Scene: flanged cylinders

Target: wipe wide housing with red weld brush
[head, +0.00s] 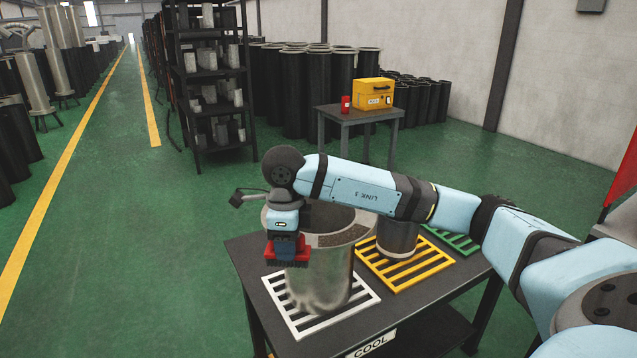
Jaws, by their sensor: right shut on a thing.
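The wide housing (328,283) is a grey metal flanged cylinder standing upright on a white slatted rack, with smudges low on its wall. My right arm passes over it and hides part of its top rim. My right gripper (286,243) points down at the housing's near left side and is shut on the red weld brush (288,257). The brush is in front of the housing's upper wall. I cannot tell whether it touches the wall. My left gripper is not in view.
The dark table (250,250) has a "COOL" label on its front edge. A smaller dark cylinder (397,238) stands on a yellow rack (432,268), with a green rack (462,244) beyond. Behind is a side table (330,111) with a yellow box (373,93) and red can (346,104). Open green floor lies left.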

